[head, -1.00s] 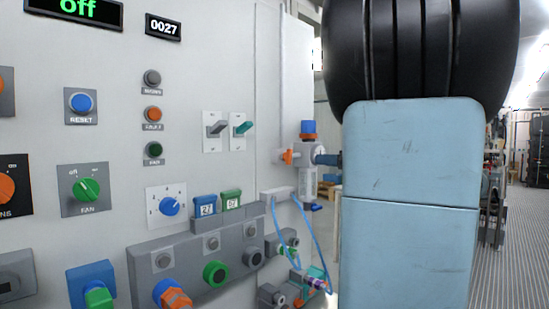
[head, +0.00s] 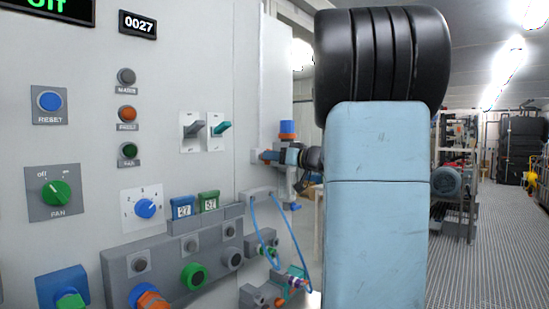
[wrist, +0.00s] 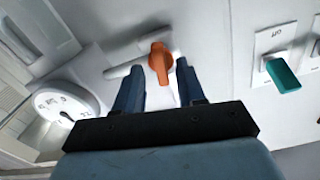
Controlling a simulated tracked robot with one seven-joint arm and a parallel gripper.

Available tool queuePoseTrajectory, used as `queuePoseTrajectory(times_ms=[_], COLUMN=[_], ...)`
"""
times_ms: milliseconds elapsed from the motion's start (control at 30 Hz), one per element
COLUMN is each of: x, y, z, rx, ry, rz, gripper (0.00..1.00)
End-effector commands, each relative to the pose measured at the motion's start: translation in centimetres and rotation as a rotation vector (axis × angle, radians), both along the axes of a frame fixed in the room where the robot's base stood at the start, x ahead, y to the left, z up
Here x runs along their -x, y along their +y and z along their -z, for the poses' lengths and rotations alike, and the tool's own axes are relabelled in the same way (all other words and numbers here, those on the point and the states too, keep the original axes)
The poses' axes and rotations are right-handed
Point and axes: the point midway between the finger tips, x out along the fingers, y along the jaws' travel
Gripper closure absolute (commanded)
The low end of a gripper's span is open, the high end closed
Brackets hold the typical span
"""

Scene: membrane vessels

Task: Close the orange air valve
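The orange air valve handle (wrist: 160,62) is a small lever on a pale pipe at the right edge of the panel. In the wrist view its lower end shows between my two fingertips, with gaps on both sides. My gripper (wrist: 158,68) is open and holds nothing. In the head view my gripper (head: 278,156) reaches in from the right beside the valve assembly, and the orange handle (head: 266,155) is mostly hidden behind the fingers. I cannot tell whether a finger touches the handle.
A round white gauge (wrist: 66,108) lies left of the fingers in the wrist view. A teal switch (wrist: 283,76) is to the right. In the head view, blue hoses (head: 290,235) hang below the valve. A blue cap (head: 287,127) tops the assembly. An open aisle (head: 490,250) lies at right.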

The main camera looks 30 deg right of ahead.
Motion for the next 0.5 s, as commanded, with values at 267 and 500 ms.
queuePoseTrajectory(times_ms=[267,500], x=[-0.88,-0.85], y=[0.34,0.32], z=[-0.04,-0.03], rx=[0.001,0.001], ry=[0.0,0.0], rz=[0.0,0.0], gripper=[0.61,0.67])
